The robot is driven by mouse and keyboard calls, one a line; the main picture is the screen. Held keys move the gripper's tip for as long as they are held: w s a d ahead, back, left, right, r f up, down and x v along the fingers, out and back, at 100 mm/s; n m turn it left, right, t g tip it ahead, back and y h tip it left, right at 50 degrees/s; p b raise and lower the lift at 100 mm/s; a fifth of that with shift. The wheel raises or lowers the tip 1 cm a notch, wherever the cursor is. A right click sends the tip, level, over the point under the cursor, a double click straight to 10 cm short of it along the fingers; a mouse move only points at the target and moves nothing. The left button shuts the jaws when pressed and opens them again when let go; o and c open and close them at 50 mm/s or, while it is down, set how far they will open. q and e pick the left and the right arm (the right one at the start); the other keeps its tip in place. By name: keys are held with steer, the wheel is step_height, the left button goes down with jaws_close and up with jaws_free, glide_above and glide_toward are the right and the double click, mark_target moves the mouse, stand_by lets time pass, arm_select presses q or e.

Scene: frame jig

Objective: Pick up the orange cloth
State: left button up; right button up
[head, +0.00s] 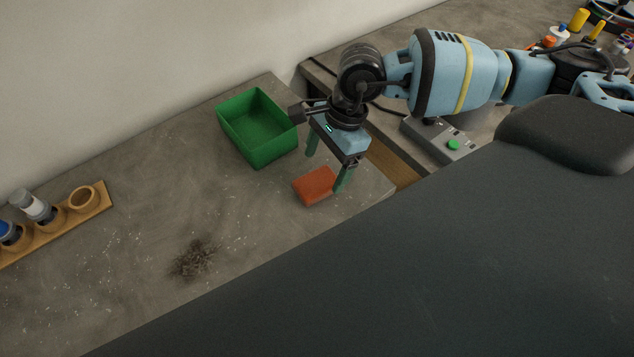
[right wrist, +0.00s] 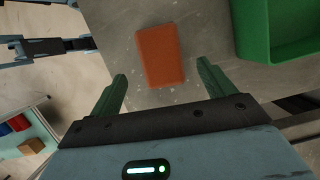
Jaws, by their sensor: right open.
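The orange cloth (head: 314,186) is a small folded block lying flat on the grey table near its right end. In the right wrist view the cloth (right wrist: 161,55) lies ahead of the fingertips, between their lines. My right gripper (head: 327,166) is open and empty, its green fingers pointing down above the table by the cloth. In the right wrist view my right gripper (right wrist: 161,80) shows its two fingers apart with nothing between them. Whether a finger touches the cloth I cannot tell. My left gripper is not in view.
A green bin (head: 257,128) stands behind the cloth, close to the right gripper. A dark patch of debris (head: 193,260) lies on the table (head: 130,225). A wooden rack (head: 82,204) with bottles is at the left. A grey box with a green button (head: 453,145) is at the right.

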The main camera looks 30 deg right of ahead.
mark_target(318, 180)
steer(key=x, duration=0.3)
steer(key=shift+w+a+f, duration=0.1)
steer(key=shift+a+f, duration=0.1)
steer(key=shift+f, duration=0.1)
steer(key=shift+a+f, duration=0.1)
steer(key=shift+f, duration=0.35)
steer(key=shift+f, duration=0.2)
steer(key=c, duration=1.1)
steer(key=shift+o, duration=0.2)
steer(key=shift+r, duration=0.1)
